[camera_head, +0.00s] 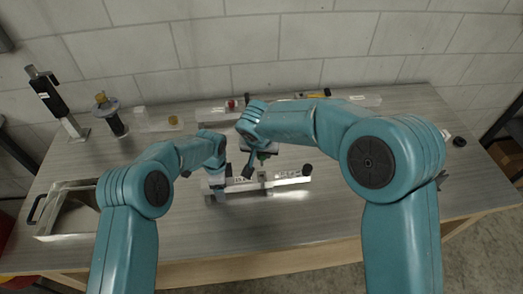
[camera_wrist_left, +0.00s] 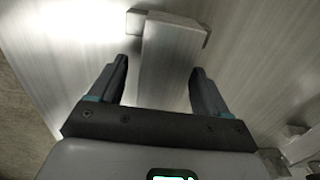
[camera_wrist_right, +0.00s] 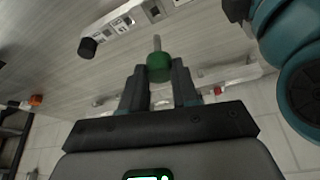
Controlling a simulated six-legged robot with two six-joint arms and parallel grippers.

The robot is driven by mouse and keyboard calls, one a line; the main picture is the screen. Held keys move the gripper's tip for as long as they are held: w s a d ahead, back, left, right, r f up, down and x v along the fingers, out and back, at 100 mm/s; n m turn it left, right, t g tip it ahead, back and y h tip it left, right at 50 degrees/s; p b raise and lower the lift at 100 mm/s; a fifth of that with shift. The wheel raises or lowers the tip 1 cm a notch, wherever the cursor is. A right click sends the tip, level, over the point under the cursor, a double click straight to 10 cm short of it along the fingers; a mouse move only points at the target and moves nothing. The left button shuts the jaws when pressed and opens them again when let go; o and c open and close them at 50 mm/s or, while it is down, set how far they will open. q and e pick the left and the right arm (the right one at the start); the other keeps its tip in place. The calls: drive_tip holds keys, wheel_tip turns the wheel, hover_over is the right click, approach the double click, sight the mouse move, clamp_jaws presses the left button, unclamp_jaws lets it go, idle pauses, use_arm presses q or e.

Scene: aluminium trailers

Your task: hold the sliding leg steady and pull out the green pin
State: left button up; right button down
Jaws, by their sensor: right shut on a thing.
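The sliding leg is a pale metal bar (camera_head: 288,180) with a black knob at its right end, lying on the workbench; it also shows in the right wrist view (camera_wrist_right: 122,22). My left gripper (camera_head: 217,184) is at its left end. In the left wrist view its fingers (camera_wrist_left: 160,75) stand open on either side of a metal bar (camera_wrist_left: 165,65), with a gap at the left finger. My right gripper (camera_wrist_right: 159,82) is shut on the green pin's head (camera_wrist_right: 159,66). The pin's bare metal shaft shows whole and appears clear of the leg. The pin also shows small in the head view (camera_head: 264,156).
A metal tray (camera_head: 75,212) sits at the bench's left edge. The front of the bench is clear.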

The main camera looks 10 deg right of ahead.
use_arm(q)
wheel_tip(320, 180, up, 12)
drive_tip(key=shift+f, duration=0.1)
idle(0.5)
